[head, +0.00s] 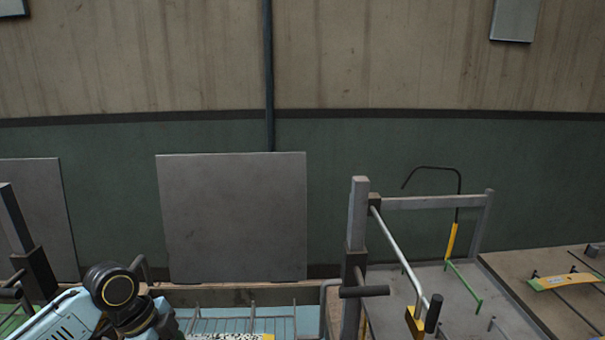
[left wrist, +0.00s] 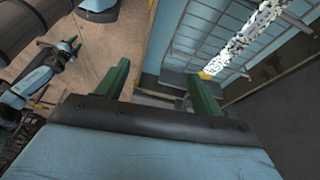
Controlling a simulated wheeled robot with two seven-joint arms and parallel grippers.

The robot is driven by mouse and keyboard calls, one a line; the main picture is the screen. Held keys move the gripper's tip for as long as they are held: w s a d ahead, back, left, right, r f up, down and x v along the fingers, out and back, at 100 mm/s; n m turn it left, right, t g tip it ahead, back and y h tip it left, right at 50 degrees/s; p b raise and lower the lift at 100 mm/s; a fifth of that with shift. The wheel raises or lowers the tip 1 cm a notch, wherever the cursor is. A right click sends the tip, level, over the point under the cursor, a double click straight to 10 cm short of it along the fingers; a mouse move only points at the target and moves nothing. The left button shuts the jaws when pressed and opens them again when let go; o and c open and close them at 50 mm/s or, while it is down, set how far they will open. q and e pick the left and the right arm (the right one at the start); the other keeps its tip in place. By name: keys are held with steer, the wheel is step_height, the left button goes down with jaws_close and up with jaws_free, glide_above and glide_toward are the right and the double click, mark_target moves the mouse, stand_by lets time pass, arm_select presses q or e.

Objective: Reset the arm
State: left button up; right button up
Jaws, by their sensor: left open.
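My left arm (head: 115,300) reaches in at the lower left of the head view; its gripper is not visible there. In the left wrist view my left gripper (left wrist: 160,88) has its two green fingers spread apart, with nothing between them. A blue bin with a wire rack (left wrist: 190,52) lies beyond the fingers, and it also shows in the head view (head: 295,318). A speckled white spring piece with a yellow end (left wrist: 240,40) lies over the rack, apart from the fingers. Another blue arm with a small green tip, apparently my right gripper (left wrist: 70,45), shows small at the left; its jaws are unclear.
A grey metal frame with a post (head: 357,215) and a bar with black handles stands right of centre. A hooked rod (head: 457,205) rises behind it. A rack with a yellow-green piece (head: 562,282) is at the far right. Grey panels (head: 232,215) lean at the wall.

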arm_select(q)
steer(key=s+d+f+n+t, duration=0.1)
steer(key=s+d+f+n, duration=0.25)
steer(key=s, duration=0.35)
steer(key=s+d+f+n+t, duration=0.1)
steer(key=s+d+f+n, duration=0.25)
steer(key=s, duration=0.25)
steer(key=s+a+n+t+y, duration=0.1)
steer(key=s+a+n+y, duration=0.1)
steer(key=s+a+n, duration=0.3)
steer(key=s+a+n+y, duration=0.1)
steer(key=s+n+y, duration=0.15)
steer(key=s, duration=0.45)
step_height(320, 180, down, 30)
steer(key=g+b, duration=0.1)
steer(key=b, duration=0.5)
steer(key=s+a+f+g+b, duration=0.1)
steer(key=s+f+b, duration=0.4)
steer(key=s+f, duration=1.2)
step_height(320, 180, down, 4)
steer(key=shift+s+a+f, duration=0.25)
steer(key=shift+s+a, duration=0.1)
steer(key=shift+a, duration=0.3)
arm_select(e)
step_height(320, 180, down, 11)
steer(key=shift+s, duration=0.4)
